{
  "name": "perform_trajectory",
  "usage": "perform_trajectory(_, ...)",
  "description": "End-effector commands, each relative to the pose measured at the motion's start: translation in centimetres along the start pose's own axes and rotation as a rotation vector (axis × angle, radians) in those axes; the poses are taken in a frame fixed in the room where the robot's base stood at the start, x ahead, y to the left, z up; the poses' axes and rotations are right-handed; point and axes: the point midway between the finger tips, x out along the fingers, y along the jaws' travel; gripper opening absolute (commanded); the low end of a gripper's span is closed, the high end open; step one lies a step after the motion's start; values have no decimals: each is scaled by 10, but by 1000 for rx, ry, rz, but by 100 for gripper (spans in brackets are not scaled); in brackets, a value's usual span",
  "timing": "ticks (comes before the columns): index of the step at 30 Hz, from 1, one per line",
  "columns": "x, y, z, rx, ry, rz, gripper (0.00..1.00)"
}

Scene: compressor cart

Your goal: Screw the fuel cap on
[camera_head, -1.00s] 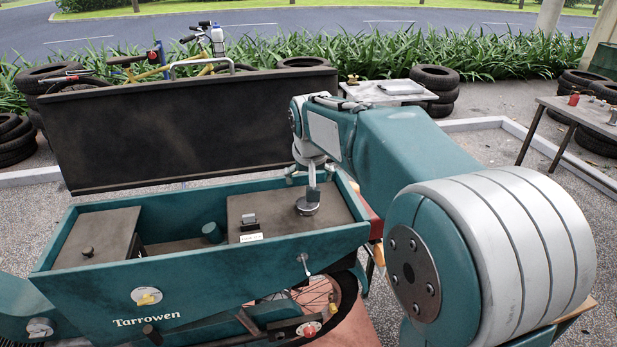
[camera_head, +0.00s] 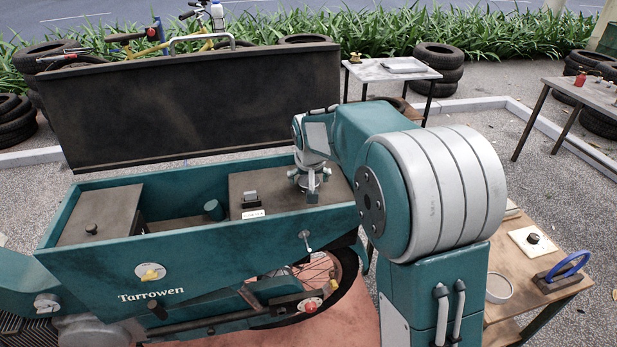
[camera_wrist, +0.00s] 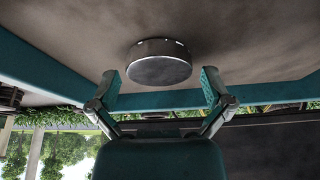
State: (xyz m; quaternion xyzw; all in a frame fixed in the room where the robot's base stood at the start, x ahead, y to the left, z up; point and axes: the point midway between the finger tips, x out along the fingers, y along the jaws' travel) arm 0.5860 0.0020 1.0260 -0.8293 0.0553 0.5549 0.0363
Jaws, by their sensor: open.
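The fuel cap (camera_wrist: 160,69) is a round, dark metal disc on the brown top panel (camera_wrist: 60,40) in the wrist view. It sits between and just beyond my fingertips, with a clear gap on both sides. My gripper (camera_wrist: 158,80) is open and empty, pointing at the panel. In the head view my gripper (camera_head: 311,194) is over the right-hand brown panel (camera_head: 240,184) of the teal cart (camera_head: 230,262), and I cannot make out the cap there. Whether the cap's thread is engaged cannot be seen.
A raised black lid (camera_head: 190,110) stands behind the open cart. A small latch block (camera_head: 250,198) is on the panel left of my gripper. A wooden bench (camera_head: 535,300) is at the lower right, and a metal-topped table (camera_head: 390,72) is behind.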

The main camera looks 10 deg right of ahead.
Motion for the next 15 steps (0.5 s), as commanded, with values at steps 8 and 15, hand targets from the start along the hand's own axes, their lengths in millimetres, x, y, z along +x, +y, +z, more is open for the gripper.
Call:
perform_trajectory(8,0,0,0,0,0,0,35)
perform_trajectory(15,0,-2,0,74,0,30,27)
